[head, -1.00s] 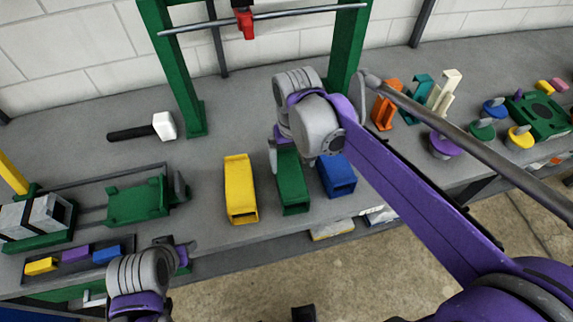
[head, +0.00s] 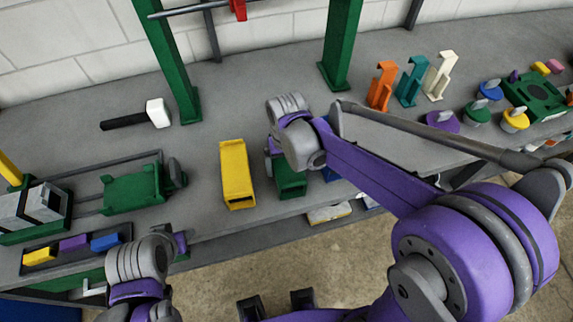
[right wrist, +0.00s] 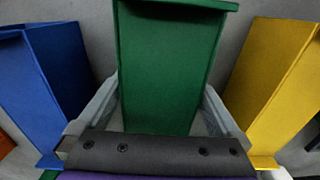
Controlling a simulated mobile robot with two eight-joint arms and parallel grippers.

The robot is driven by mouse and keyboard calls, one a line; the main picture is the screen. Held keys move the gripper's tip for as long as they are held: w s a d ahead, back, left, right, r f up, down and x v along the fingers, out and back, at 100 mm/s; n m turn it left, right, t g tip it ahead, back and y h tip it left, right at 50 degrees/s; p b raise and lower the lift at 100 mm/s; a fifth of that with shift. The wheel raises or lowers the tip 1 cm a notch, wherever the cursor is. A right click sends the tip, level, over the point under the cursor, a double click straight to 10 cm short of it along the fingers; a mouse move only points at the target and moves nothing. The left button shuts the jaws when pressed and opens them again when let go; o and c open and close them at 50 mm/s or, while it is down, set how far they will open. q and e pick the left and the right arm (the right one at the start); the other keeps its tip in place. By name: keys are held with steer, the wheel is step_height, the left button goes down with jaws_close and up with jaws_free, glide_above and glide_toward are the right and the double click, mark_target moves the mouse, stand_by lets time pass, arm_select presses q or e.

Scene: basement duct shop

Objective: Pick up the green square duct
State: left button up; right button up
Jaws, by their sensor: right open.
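The green square duct (head: 291,187) stands on the bench between the yellow duct (head: 237,175) and the blue duct (head: 329,174). My right arm hides its upper part in the head view. In the right wrist view the green duct (right wrist: 168,65) lies between the two light grey fingers of my right gripper (right wrist: 160,112). The fingers are apart, one on each side of it, and I cannot tell whether they touch it. My left gripper (head: 179,244) is near the bench's front edge at the lower left, and its jaws are not clear.
The yellow duct (right wrist: 272,85) and the blue duct (right wrist: 55,80) stand close on either side of my right gripper. A hammer (head: 140,117) lies at the back left, near a green frame (head: 338,50). Orange, teal and cream brackets (head: 382,86) stand at the right.

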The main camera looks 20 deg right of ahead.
steer(key=c, duration=1.3)
step_height(320, 180, up, 10)
steer(key=shift+r+p, duration=0.1)
steer(key=shift+p, duration=0.2)
